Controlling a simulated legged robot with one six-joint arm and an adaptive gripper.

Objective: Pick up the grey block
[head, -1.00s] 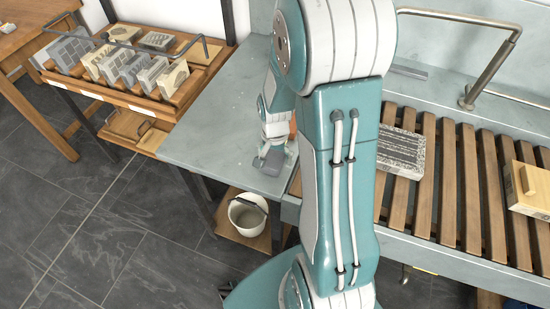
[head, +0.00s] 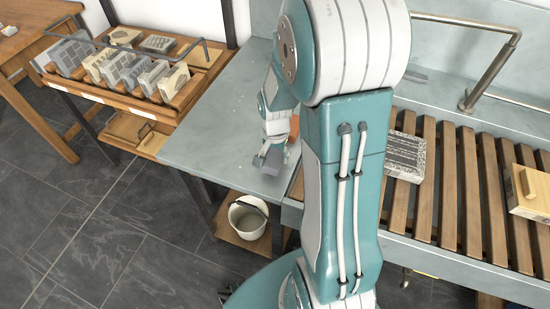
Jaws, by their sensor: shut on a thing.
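My gripper (head: 272,149) is over the grey-blue bench top, left of my large teal and white arm links, which hide part of it. It is shut on a small grey block (head: 268,160), which shows at the fingertips, at or just above the bench surface. The fingers and the block are small and similar in colour, so their exact contact is hard to make out.
A wooden rack (head: 180,113) with several grey and cream slabs stands at the left. A speckled grey stone (head: 406,153) and a wooden box (head: 527,190) lie on the slatted bed at right. A white bucket (head: 247,218) stands below. The bench (head: 205,140) is clear left of my gripper.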

